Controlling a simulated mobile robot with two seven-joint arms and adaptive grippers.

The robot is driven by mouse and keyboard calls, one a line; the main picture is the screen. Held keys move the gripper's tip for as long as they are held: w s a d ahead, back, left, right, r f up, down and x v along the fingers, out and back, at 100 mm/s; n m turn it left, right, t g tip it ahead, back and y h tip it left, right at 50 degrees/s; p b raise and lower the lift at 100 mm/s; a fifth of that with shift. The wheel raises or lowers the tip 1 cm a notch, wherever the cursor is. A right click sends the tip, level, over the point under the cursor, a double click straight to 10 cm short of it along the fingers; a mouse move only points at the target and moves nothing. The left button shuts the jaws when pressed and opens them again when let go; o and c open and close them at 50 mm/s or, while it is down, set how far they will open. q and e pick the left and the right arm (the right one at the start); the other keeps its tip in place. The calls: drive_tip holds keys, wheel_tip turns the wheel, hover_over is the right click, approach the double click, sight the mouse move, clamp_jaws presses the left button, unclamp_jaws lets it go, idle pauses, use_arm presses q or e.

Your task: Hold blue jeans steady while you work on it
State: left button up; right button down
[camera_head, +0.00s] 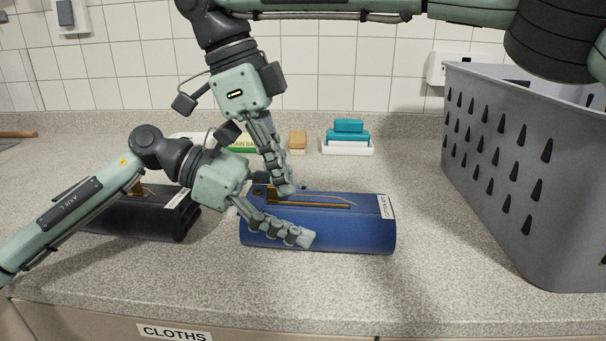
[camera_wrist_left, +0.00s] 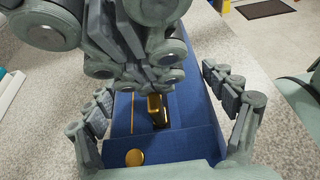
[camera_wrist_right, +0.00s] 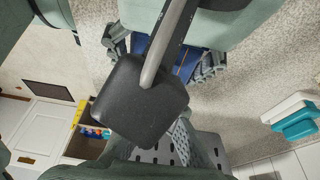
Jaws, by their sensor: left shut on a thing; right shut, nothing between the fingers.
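The blue jeans (camera_head: 350,232) lie as a folded block on the speckled counter, with a white label at the right end and a gold zip strip along the top. In the left wrist view the jeans (camera_wrist_left: 192,140) show a gold button and a gold zip pull (camera_wrist_left: 158,108). My left gripper (camera_head: 296,226) is shut on the jeans, one finger along the front face and one on the far side. My right gripper (camera_head: 286,189) is above it, shut and empty, fingertips down at the zip strip. It hides part of the zip; I cannot tell whether it touches.
A black folded garment (camera_head: 140,222) lies to the left, partly behind my left arm. A tall grey perforated basket (camera_head: 520,170) stands at the right. At the back are a white tray with teal pieces (camera_head: 347,138) and a wooden brush (camera_head: 298,140). The counter front is clear.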

drive_tip(key=shift+d, duration=0.1)
drive_tip(key=d, duration=0.4)
drive_tip(key=v, duration=1)
drive_tip(key=shift+s, duration=0.1)
use_arm(q)
drive_tip(key=o, duration=1.4)
drive_tip(key=shift+o, duration=0.2)
